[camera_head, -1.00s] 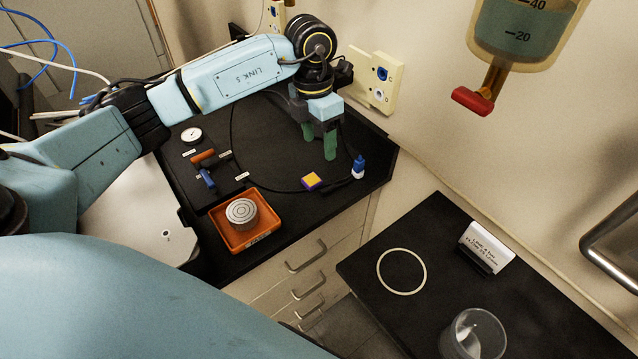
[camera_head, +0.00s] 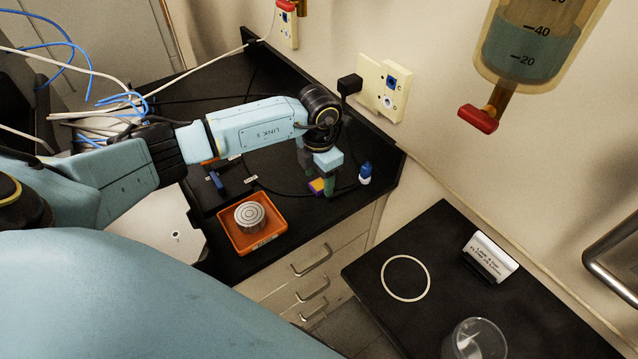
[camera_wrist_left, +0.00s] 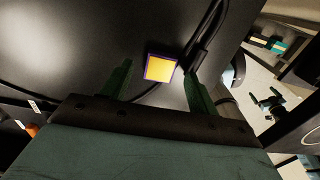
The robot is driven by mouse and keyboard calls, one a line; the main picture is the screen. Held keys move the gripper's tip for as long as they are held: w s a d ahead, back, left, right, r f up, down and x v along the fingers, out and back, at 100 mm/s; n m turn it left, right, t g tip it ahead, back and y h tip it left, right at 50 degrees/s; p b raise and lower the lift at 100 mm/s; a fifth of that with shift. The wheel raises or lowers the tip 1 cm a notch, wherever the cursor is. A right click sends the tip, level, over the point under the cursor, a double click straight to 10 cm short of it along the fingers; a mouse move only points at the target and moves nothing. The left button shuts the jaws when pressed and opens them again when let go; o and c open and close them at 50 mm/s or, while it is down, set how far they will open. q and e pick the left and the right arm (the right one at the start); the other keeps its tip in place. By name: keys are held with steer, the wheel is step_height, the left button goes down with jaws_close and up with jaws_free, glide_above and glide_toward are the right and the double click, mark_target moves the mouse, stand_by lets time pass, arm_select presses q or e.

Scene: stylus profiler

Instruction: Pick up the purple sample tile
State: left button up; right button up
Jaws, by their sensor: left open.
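The purple sample tile (camera_head: 316,186) has a yellow-orange top and lies flat on the black bench near its front right. In the left wrist view the tile (camera_wrist_left: 160,68) shows whole, between and just beyond the fingertips. My left gripper (camera_head: 318,175) is open and points down above the tile; in the head view a finger partly covers the tile. In the wrist view its two green fingers (camera_wrist_left: 158,75) stand apart on either side of the tile. I cannot tell whether a finger touches it.
A blue-and-white bottle (camera_head: 365,173) stands close to the right of the gripper. A black cable (camera_wrist_left: 203,40) runs beside the tile. An orange tray (camera_head: 268,238) holding a ribbed metal disc (camera_head: 250,215) sits at the bench's front edge. Wall sockets (camera_head: 383,88) are behind.

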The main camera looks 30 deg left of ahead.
mark_target(320, 185)
arm_select(q)
steer(key=shift+f, duration=0.7)
steer(key=c, duration=1.1)
steer(key=shift+o, duration=0.2)
step_height(320, 185, up, 10)
steer(key=shift+b, duration=0.35)
steer(key=o, duration=0.4)
jaws_close()
steer(key=shift+d, duration=0.15)
